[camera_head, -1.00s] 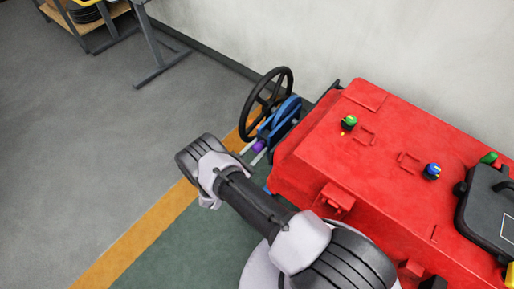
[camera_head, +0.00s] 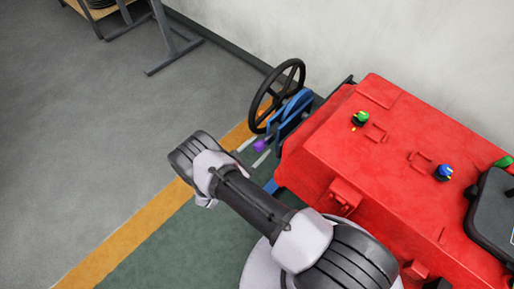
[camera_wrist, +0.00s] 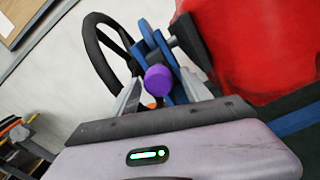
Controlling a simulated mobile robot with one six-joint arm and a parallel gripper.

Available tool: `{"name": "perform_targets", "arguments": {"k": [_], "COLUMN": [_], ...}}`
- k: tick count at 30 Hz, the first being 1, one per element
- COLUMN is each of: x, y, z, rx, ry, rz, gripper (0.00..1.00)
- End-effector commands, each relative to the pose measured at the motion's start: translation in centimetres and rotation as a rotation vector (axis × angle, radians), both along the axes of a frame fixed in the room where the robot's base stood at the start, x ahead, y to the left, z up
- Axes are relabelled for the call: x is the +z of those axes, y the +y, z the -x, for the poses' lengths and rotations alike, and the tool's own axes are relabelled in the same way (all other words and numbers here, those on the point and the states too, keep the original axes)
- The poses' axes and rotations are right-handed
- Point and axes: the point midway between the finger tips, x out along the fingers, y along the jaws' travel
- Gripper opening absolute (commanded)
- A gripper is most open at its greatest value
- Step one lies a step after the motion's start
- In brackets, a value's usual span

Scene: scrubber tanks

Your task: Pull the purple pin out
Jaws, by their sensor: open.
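The purple pin (camera_head: 259,146) shows its round head low beside a blue bracket (camera_head: 292,115), near the black steering wheel. In the wrist view the purple head (camera_wrist: 157,80) lies between my two grey fingers, with the blue bracket (camera_wrist: 146,40) behind it. My gripper (camera_head: 254,151) is open, with one finger to each side of the pin's head. I see a gap at the fingers in the wrist view (camera_wrist: 160,88), but cannot tell whether either finger touches the pin. The pin's shaft is mostly hidden behind its head.
A black steering wheel (camera_head: 277,95) stands just behind the bracket. A red machine body (camera_head: 350,150) with green and blue knobs fills the right side, in front of a pale wall. An orange floor stripe (camera_head: 120,240) runs below. Grey floor (camera_head: 90,130) at left is clear.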

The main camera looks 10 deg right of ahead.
Motion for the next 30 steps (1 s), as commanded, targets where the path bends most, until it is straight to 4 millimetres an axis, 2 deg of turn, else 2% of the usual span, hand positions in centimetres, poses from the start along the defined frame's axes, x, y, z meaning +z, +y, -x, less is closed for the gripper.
{"name": "perform_targets", "arguments": {"k": [5, 15, 18, 24, 30], "x": [0.2, 0.1, 0.0, 0.0, 0.0], "y": [1.6, 10.1, 12.1, 14.0, 14.1], "z": [0.9, 7.2, 8.7, 10.2, 10.3], "rx": [0.004, 0.006, 0.004, 0.002, 0.000], "ry": [-0.001, -0.002, 0.000, -0.001, 0.000], "rz": [0.000, -0.001, -0.001, -0.001, 0.000], "gripper": [0.56, 0.56, 0.56, 0.56, 0.56]}}
